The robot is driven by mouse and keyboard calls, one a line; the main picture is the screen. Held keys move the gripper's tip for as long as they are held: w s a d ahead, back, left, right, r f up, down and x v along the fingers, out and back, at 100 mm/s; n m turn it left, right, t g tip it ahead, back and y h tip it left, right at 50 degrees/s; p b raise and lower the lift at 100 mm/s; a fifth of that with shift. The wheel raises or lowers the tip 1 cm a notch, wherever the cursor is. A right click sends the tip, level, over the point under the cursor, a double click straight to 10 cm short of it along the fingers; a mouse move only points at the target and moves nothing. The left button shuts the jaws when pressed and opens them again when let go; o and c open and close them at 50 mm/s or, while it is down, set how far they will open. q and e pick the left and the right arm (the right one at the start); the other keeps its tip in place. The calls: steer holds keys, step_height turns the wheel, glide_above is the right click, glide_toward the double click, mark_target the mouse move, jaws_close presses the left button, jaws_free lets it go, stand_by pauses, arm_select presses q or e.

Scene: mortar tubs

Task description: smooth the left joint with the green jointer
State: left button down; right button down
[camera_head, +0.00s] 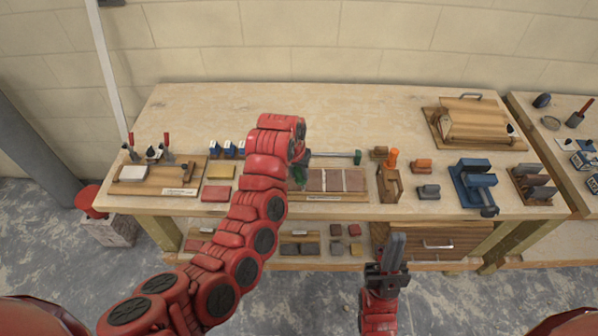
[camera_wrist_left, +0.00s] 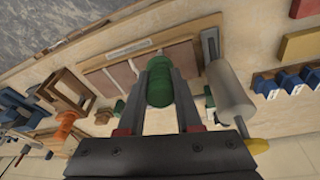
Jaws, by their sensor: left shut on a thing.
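My left gripper (camera_wrist_left: 160,95) is shut on the green handle (camera_wrist_left: 158,82) of the jointer; the green also shows in the head view (camera_head: 299,175). The handle is between the two fingers, and its working end cannot be made out. The gripper is over the left end of the tile board (camera_head: 335,197), which carries brownish tiles (camera_head: 354,180) with pale joints between them. The left joint is partly hidden by the handle in the wrist view, and contact cannot be told. My right gripper (camera_head: 393,250) is in front of the bench, away from the tiles; its finger gap is unclear.
A grey roller with a yellow end (camera_wrist_left: 232,95) is close beside my left gripper. A wooden holder with an orange-topped tool (camera_head: 391,180) and a blue clamp-like tool (camera_head: 474,182) stand right.

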stand_by(0.3)
arm_select(q)
steer(key=shift+f+b, duration=0.35)
stand_by(0.6)
steer(key=shift+w+b, duration=0.3)
steer(key=shift+b, duration=0.3)
steer(key=shift+w+b, duration=0.35)
steer(key=shift+w, duration=0.05)
steer(key=shift+r, duration=0.1)
